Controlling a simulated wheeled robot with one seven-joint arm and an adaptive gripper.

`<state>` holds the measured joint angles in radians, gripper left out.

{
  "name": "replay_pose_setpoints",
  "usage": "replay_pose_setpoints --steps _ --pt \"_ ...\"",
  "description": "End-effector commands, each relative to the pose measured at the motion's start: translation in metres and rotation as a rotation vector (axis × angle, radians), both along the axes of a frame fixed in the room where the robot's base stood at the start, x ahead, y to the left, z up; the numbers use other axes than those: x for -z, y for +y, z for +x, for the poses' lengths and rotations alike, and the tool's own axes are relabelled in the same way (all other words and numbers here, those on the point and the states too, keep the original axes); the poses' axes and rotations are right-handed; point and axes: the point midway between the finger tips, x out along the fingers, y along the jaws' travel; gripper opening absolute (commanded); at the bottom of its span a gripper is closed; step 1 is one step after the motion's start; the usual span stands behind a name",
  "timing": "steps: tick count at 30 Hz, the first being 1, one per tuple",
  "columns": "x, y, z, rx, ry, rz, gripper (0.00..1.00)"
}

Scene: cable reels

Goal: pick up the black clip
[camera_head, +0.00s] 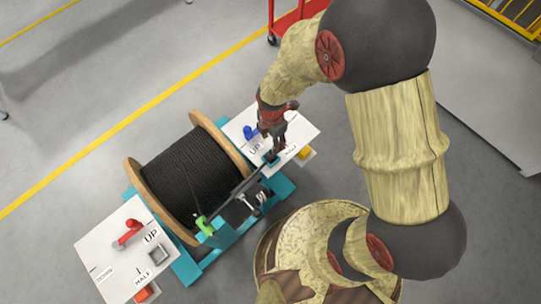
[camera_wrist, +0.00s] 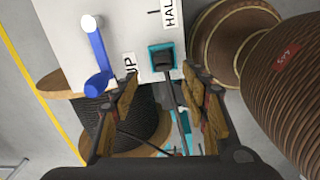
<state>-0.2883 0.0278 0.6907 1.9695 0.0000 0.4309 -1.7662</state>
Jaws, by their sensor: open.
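A small black block, which looks like the black clip (camera_wrist: 163,61), sits in a teal square frame (camera_wrist: 153,48) on the white panel in the wrist view. A dark strip runs from it toward the bottom of that view. My gripper (camera_wrist: 161,80) is open, with one finger on each side below the black clip, and nothing shows held between them. In the head view my gripper (camera_head: 275,152) points down at the right white panel (camera_head: 299,128), close over the teal frame. It largely hides the clip there.
A blue lever (camera_wrist: 97,52) stands left of the clip. A cable reel (camera_head: 187,170) on a teal stand lies between the right panel and a left white panel (camera_head: 100,245) with a red lever (camera_head: 130,233). A green piece (camera_head: 204,225) and a yellow button (camera_head: 305,153) are nearby.

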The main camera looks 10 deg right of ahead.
Motion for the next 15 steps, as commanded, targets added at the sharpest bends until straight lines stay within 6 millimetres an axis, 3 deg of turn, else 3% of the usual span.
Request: replay_pose_setpoints --steps 3,15 --pt "0.021 0.004 -0.005 -0.09 0.02 -0.007 0.45" --pt "0.058 0.004 -0.005 -0.112 0.022 -0.007 0.45"
